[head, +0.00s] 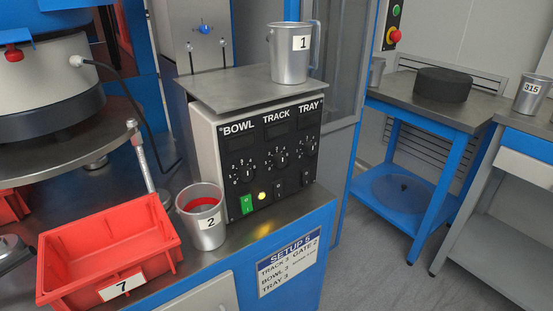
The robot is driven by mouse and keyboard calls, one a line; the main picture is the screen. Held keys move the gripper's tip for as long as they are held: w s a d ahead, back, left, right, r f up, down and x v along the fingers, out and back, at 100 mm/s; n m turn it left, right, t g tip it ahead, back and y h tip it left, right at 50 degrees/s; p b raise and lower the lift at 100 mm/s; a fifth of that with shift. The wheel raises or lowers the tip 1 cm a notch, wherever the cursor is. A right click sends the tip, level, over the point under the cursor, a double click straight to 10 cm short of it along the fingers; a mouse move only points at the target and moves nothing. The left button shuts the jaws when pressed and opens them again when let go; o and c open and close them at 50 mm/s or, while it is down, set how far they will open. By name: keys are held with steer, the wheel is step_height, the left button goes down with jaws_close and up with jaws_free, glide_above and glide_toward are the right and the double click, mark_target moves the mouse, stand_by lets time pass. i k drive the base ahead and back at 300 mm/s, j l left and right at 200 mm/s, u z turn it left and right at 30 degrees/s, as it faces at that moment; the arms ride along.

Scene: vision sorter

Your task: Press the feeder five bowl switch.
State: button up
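The feeder control box (213,140) stands on the blue cabinet in the middle of the head view. Its black front panel is labelled BOWL, TRACK and TRAY, with a round dial under each label. Below the BOWL dial (242,170) is a green rocker switch (247,204). A small yellow lamp (262,196) glows just right of it. A dark switch (278,189) sits under TRACK and another dark switch (305,179) under TRAY. The cabinet sign (289,262) appears to read SETUP 5. My gripper is not in view.
A metal cup marked 2 (208,235) stands close to the box's lower left, near the green switch. A red bin marked 7 (70,280) is left of it. A cup marked 1 (290,65) stands on top of the box. Floor (390,265) to the right is clear.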

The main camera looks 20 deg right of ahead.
mark_target(247, 206)
steer(key=k+l+z, duration=0.15)
steer(key=z, duration=0.2)
steer(key=k+l+z, duration=0.15)
steer(key=z, duration=0.25)
steer(key=k+l+z, duration=0.1)
steer(key=l+z, duration=0.25)
